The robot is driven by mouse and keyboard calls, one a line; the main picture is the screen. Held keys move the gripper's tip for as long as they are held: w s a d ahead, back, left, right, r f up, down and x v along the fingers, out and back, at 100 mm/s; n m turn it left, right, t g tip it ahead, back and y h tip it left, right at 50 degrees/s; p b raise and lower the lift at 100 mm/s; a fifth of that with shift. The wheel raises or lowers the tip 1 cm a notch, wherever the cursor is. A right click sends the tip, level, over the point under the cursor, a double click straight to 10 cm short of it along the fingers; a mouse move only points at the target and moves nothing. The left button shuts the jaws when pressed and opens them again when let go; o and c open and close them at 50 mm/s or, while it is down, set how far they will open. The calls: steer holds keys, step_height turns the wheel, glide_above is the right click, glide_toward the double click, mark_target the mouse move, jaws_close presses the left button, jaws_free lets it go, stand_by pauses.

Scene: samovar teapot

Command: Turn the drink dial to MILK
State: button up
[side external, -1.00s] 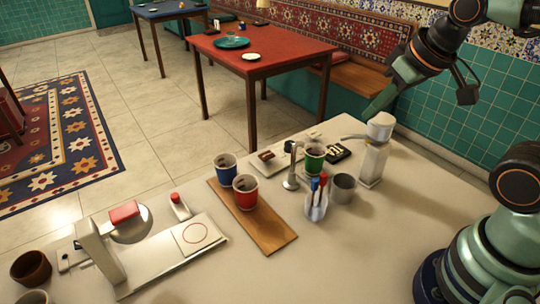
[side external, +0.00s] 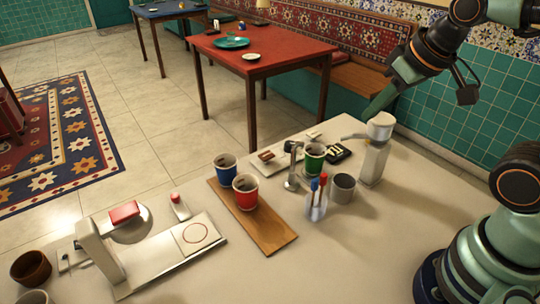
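My gripper (side external: 381,101) is at the upper right, pointing down and left. Its tip shows just above and behind the white top of a pale dispenser (side external: 373,160) with a spout to the left. I cannot tell whether it touches the dispenser, and its finger gap does not show. No dial marked MILK can be made out. A metal machine (side external: 100,255) with a red-topped part (side external: 124,212) stands at the lower left.
A green cup (side external: 314,163), a grey cup (side external: 343,188) and a holder of red and blue sticks (side external: 316,208) stand near the dispenser.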

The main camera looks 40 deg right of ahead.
steer(key=o, duration=0.5)
steer(key=shift+w, duration=0.15)
steer(key=o, duration=0.5)
steer(key=shift+w, duration=0.35)
steer(key=shift+c, duration=0.2)
steer(key=m+g, duration=0.1)
glide_above(290, 143)
steer(key=s, duration=0.6)
step_height(290, 143, down, 12)
steer(key=x, duration=1.2)
steer(key=shift+w+f, duration=0.2)
steer(key=shift+w, duration=0.2)
